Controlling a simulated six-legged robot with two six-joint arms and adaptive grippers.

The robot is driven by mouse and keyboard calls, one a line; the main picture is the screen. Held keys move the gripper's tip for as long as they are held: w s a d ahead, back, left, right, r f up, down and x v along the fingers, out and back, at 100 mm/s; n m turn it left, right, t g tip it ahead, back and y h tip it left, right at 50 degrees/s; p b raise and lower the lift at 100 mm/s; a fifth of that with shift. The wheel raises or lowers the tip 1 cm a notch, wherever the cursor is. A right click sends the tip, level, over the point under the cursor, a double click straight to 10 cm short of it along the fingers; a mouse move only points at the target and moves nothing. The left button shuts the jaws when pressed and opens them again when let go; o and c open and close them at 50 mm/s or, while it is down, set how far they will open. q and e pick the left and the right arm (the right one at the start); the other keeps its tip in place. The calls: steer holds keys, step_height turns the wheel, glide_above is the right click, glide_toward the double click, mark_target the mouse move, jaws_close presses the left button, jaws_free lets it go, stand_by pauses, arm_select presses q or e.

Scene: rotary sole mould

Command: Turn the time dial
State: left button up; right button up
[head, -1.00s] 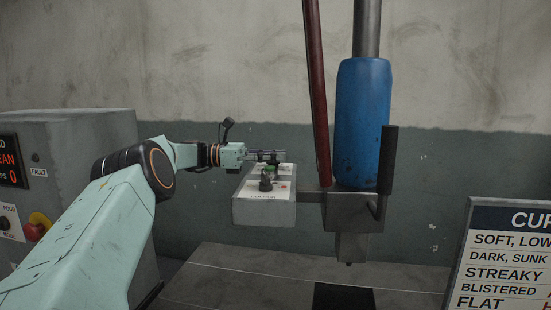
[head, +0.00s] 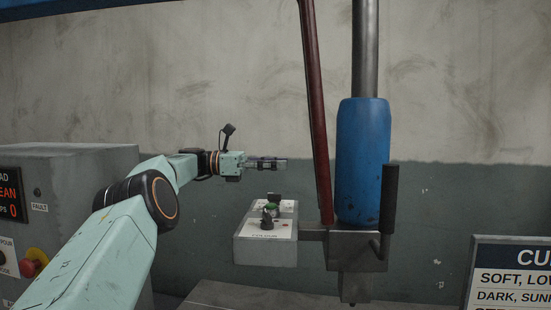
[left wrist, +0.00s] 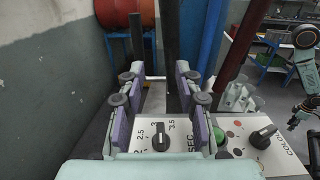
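The time dial, a black knob on a white plate with 2.5, 3, 3.5 and SEC, shows in the left wrist view (left wrist: 161,136), low between my finger lines. Its pointer is up, near 3, too small to read exactly. In the head view the dial (head: 274,197) is a dark knob at the back of the grey box. My left gripper (head: 270,163) is above the box, apart from the dial, pointing right. In the left wrist view (left wrist: 157,90) its fingers are apart with nothing between them. A teal arm at the right edge ends in a small gripper (left wrist: 294,123), apparently my right one; its fingers are unclear.
A green button (left wrist: 219,137) and a black colour knob (left wrist: 262,137) sit beside the dial. A dark red bar (head: 316,120), blue cylinder (head: 362,160) and black handle (head: 389,205) stand right of the box. A sign (head: 510,275) is lower right.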

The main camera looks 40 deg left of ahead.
arm_select(q)
steer(key=shift+w+r, duration=0.1)
steer(key=shift+r, duration=0.95)
steer(key=shift+d+r, duration=0.1)
steer(key=shift+r, duration=0.05)
steer(key=shift+c, duration=0.3)
